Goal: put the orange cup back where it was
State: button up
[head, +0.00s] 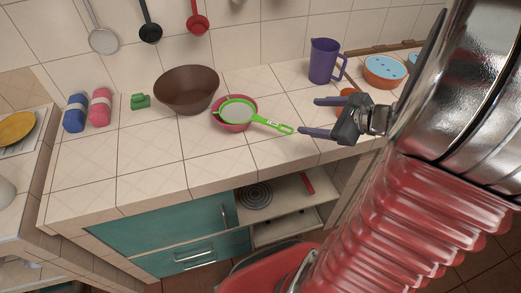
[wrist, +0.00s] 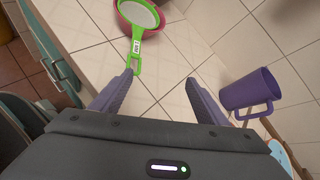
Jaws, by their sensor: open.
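My gripper (head: 309,116) is open over the right part of the tiled counter, its two purple-grey fingers pointing left. Nothing shows between the fingers; in the wrist view my gripper (wrist: 160,77) has only bare tiles between them. A small orange thing (head: 347,92), perhaps the orange cup, shows just behind my gripper in the head view. It is mostly hidden, so its shape and what it rests on are unclear. I do not see it in the wrist view.
A purple pitcher (head: 323,62) stands behind my gripper. A green strainer (head: 238,111) lies on a pink bowl (head: 217,116) to the left, beside a brown bowl (head: 187,88). An orange bowl with a blue top (head: 384,69) is at the right. The front counter tiles are clear.

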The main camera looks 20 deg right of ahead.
jog(key=s+a+r+n+g+y, duration=0.1)
jog(key=s+a+n+g, duration=0.15)
jog(key=a+n, duration=0.45)
jog(key=s+a+r+n+g, duration=0.1)
jog(key=a+n+g, duration=0.3)
jog(key=a, duration=0.5)
jog(key=s+a+r+n+t+h, duration=0.1)
jog(key=s+a+r+n+h, duration=0.3)
jog(key=n, duration=1.2)
jog(key=s+a+r, duration=0.1)
jog(key=s+r, duration=0.1)
jog(key=s, duration=0.1)
jog(key=shift+s+a+h, duration=0.2)
jog(key=shift+a+h, duration=0.15)
jog(key=shift+h, duration=0.05)
